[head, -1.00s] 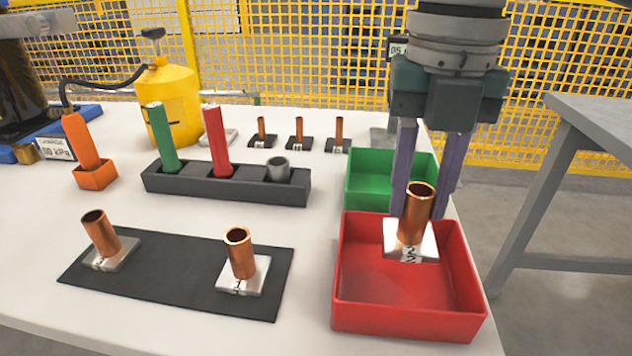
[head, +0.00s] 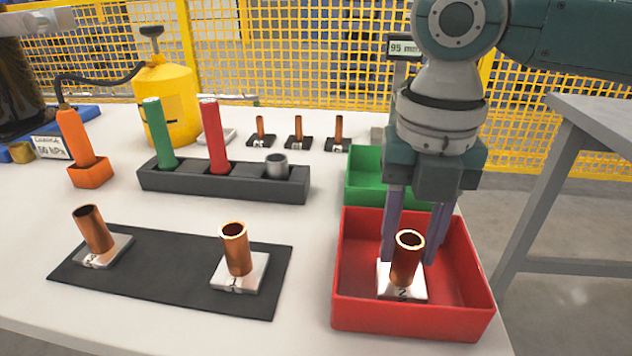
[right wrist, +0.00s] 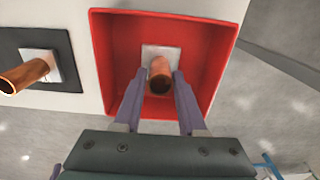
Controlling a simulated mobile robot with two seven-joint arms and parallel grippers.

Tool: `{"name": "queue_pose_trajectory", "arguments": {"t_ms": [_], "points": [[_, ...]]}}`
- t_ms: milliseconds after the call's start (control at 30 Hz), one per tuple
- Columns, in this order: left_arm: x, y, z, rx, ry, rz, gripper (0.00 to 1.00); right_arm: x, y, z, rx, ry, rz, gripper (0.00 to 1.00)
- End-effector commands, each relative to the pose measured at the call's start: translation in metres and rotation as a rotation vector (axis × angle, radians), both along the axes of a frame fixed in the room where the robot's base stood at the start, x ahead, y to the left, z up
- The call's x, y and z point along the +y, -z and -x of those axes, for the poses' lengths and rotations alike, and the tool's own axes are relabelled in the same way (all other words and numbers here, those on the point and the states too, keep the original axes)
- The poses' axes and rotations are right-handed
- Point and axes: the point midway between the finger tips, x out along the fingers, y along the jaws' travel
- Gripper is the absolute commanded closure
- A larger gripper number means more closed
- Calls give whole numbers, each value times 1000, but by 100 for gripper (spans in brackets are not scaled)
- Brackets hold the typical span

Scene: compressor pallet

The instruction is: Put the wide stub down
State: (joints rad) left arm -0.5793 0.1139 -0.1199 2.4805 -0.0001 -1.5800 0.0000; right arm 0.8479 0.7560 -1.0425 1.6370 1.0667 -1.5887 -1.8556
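The wide stub (head: 406,262), a copper tube upright on a square white plate numbered 2, is low inside the red tray (head: 410,318). My right gripper (head: 412,255) points down into the tray with its fingers on either side of the tube, shut on it. The right wrist view also shows the stub (right wrist: 160,76) between the two fingertips (right wrist: 160,73), over the tray floor. I cannot tell whether the plate touches the floor.
Two similar copper stubs (head: 236,250) (head: 94,230) stand on a black mat (head: 170,290) to the left. A green tray (head: 364,190) is behind the red one. A dark rack (head: 220,183) holds green and red sticks and a grey ring. A yellow tank (head: 172,105) stands behind.

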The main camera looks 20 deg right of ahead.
Motion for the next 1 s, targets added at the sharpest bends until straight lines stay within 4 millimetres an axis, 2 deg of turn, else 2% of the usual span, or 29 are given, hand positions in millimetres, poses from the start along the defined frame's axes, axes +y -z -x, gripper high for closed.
{"name": "queue_pose_trajectory", "arguments": {"t_ms": [33, 200, 500, 667, 800, 1000], "points": [[0, 0, 0, 0, -1, 1, 50, 0, 0, 0, 0, 0, 0, 53], [0, 0, 0, 0, 0, 0, 50, 0, 0, 0, 0, 0, 0, 35], [0, 0, 0, 1, 2, -2, 50, 0, -5, 0, -1, 0, 0, 35], [2, -12, 0, 1, 4, -6, 50, 0, -32, -1, -3, -1, -1, 35], [2, -24, 0, 2, 6, -10, 50, 0, -66, -1, -4, 0, -1, 35], [3, -36, 1, 2, 7, -10, 50, 0, -105, -1, -2, -1, -1, 35]]}}
